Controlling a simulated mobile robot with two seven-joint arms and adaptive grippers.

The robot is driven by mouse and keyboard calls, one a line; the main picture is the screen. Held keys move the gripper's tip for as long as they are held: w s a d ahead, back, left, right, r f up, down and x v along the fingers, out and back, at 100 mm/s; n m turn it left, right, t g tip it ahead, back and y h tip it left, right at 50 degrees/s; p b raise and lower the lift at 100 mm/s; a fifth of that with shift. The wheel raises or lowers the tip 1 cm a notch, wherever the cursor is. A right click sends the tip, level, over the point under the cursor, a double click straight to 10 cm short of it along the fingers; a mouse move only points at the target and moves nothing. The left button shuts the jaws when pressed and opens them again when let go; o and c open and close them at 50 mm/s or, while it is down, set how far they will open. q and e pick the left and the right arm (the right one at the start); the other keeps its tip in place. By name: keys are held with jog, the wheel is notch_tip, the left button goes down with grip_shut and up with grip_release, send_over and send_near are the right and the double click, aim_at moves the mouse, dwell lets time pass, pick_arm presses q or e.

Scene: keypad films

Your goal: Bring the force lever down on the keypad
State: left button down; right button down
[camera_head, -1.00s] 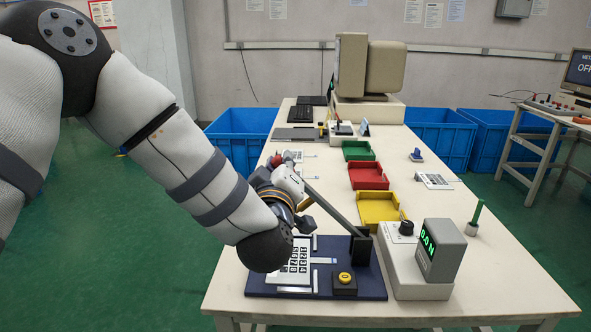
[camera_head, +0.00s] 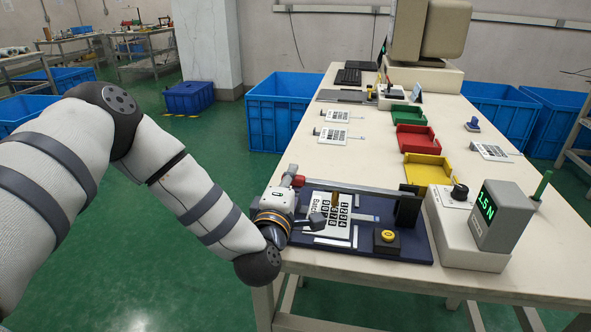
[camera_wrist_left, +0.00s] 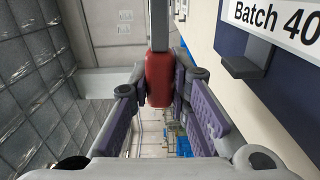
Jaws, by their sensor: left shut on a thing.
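The force lever (camera_head: 372,189) is a grey bar that runs nearly level from a black post (camera_head: 408,209) leftward over the keypad (camera_head: 326,218). The keypad is a white sheet with black keys on a dark blue base (camera_head: 405,250). A small brass-coloured piece (camera_head: 335,200) under the bar stands over the keys; I cannot tell whether it touches. My left gripper (camera_head: 294,184) is shut on the lever's red handle (camera_wrist_left: 159,78), which shows between purple finger pads in the left wrist view. The force display (camera_head: 487,212) reads about 1.5 N. My right gripper is out of view.
A yellow button (camera_head: 387,236) sits on the base's front. Yellow (camera_head: 428,172), red (camera_head: 417,140) and green (camera_head: 405,117) trays line the table. Other keypad sheets (camera_head: 333,137) lie at the back left. Blue crates (camera_head: 275,120) stand on the floor.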

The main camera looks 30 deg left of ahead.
pick_arm(q)
jog(key=shift+f+n, duration=0.3)
jog(key=shift+f, duration=0.25)
jog(key=c, duration=1.5)
grip_release()
jog(key=shift+f, duration=0.15)
